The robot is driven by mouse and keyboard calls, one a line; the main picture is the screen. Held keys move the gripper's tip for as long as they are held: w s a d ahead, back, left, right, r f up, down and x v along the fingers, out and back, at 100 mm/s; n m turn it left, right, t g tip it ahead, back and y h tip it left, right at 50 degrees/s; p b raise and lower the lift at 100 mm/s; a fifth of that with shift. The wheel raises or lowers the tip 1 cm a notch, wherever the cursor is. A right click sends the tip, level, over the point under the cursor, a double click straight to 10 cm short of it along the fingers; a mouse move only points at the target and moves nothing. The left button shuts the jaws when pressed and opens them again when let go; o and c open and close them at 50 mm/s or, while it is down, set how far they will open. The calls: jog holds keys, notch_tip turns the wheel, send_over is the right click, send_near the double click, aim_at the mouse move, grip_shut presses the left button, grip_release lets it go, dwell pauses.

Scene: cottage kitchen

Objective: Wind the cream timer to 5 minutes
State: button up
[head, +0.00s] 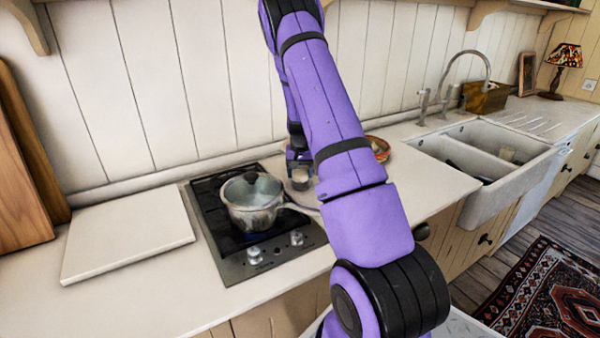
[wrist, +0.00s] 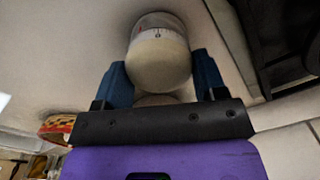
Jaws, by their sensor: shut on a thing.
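The cream timer (wrist: 160,62) sits between the two blue fingers of my gripper (wrist: 161,78) in the wrist view. It is round, with a smooth cream part nearer my gripper and a paler ring with fine marks beyond. A small mark that looks like a 0 shows near the middle of that ring; the setting is otherwise too small to read. In the head view the timer (head: 300,179) stands on the counter right of the hob. My gripper (head: 299,160) is shut on it from above, partly hidden by my arm.
A steel pot (head: 252,203) with a lid stands on the black hob (head: 226,248), its handle pointing right, close to the timer. A patterned bowl (head: 378,148) is behind my arm to the right. A white board (head: 128,232) lies left. The sink (head: 490,160) is farther right.

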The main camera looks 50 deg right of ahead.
aim_at(300, 171)
jog(key=o, duration=0.9)
jog(key=shift+o, duration=0.2)
jog(key=shift+r, duration=0.1)
notch_tip(300, 171, up, 11)
jog(key=shift+f, duration=0.2)
